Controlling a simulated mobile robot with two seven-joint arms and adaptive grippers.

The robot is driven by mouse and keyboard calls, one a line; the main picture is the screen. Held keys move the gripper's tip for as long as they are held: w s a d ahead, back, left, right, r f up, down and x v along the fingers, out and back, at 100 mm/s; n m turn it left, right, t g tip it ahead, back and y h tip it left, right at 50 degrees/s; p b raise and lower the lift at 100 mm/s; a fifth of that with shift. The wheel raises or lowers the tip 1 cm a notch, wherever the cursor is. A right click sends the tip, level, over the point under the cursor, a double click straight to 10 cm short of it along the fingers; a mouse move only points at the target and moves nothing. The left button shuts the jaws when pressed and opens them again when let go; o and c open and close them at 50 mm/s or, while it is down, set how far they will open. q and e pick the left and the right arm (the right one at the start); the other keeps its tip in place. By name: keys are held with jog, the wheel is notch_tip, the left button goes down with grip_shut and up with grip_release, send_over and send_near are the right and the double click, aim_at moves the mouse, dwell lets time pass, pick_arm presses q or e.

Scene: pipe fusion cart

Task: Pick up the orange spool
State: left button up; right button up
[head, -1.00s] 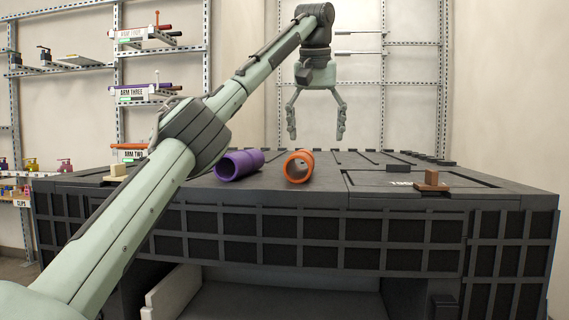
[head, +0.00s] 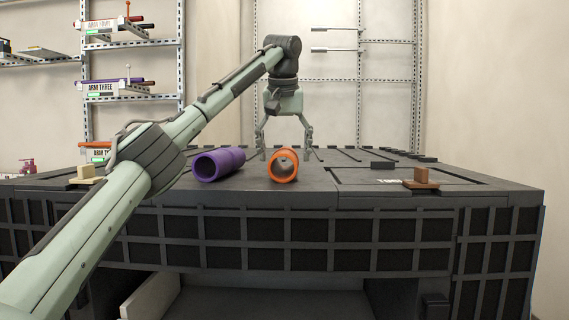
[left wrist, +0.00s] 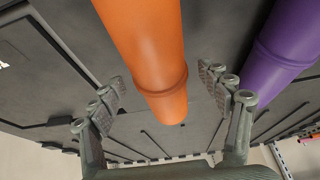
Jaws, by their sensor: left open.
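The orange spool (head: 284,165), a hollow tube, lies on the dark cart top (head: 310,202) with its open end toward the head camera. In the left wrist view the orange spool (left wrist: 150,50) shows between the two fingers. My left gripper (head: 284,150) is open above and behind the spool, its fingers pointing down on either side. In the left wrist view my left gripper (left wrist: 165,95) shows a visible gap to the spool on both sides. A purple spool (head: 218,163) lies to the left of the orange one and also shows in the wrist view (left wrist: 285,45). My right gripper is out of view.
A small wooden block on a base (head: 421,177) stands at the right of the cart top, and a pale block (head: 87,174) at the left. Shelves (head: 115,90) with labelled bins stand behind at the left. The cart top's middle right is mostly clear.

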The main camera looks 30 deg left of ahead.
aim_at(283, 150)
pick_arm(q)
jog(key=shift+f, duration=0.15)
jog(key=c, duration=1.4)
jog(key=shift+r, duration=0.2)
jog(key=shift+r, duration=0.25)
jog(key=r, duration=0.3)
jog(key=shift+s+a+r, duration=0.1)
jog(key=shift+s+r, duration=0.15)
jog(key=s+a+r, duration=0.1)
jog(key=s+r, duration=0.1)
jog(key=s, duration=0.1)
jog(key=s+a+r+b, duration=0.1)
jog(key=s+r, duration=0.1)
jog(key=s, duration=0.2)
jog(key=s+a+r, duration=0.1)
jog(key=s+r, duration=0.1)
jog(key=s, duration=0.1)
jog(key=shift+s+r+b, duration=0.35)
jog(key=shift+b, duration=0.05)
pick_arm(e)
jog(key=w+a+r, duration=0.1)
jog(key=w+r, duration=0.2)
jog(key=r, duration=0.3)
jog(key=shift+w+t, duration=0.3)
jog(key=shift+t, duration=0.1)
